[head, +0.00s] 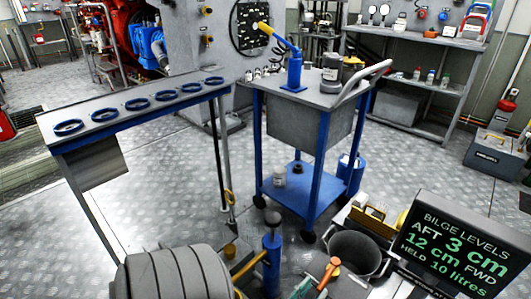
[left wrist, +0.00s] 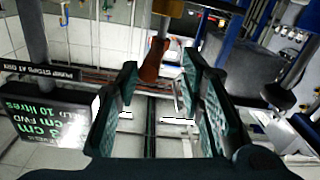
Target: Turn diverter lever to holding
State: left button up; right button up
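An orange-red lever handle (head: 330,270) stands at the bottom of the head view, beside a dark bucket. No label on it can be read. In the left wrist view the orange-brown handle (left wrist: 153,62) shows between and beyond the fingertips, with a gap on each side. My left gripper (left wrist: 160,78) is open and empty, with green-padded fingers; part of it shows at the bottom edge of the head view (head: 306,288). The lever's pivot and its position marks are hidden or too small to tell. My right gripper is not in view.
A bilge level screen (head: 450,245) reads aft 3 cm, fwd 12 cm, held 10 litres. A dark bucket (head: 355,254) and a blue post (head: 271,262) flank the lever. A blue trolley (head: 322,205) stands behind.

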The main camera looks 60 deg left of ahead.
pick_arm(q)
jog(key=s+d+f+m+g+h+p, duration=0.2)
jog(key=s+g+p, duration=0.3)
jog(key=s+p, duration=0.4)
jog(key=s+d+f+m+g+h+p, duration=0.2)
jog(key=s+d+m+g+h+p, duration=0.1)
jog(key=s+p, duration=0.6)
jog(key=shift+d+f+g, duration=0.4)
jog(key=shift+d+g, duration=0.3)
jog(key=shift+g, duration=0.3)
jog(key=shift+s+f, duration=0.1)
jog(key=shift+f, duration=0.1)
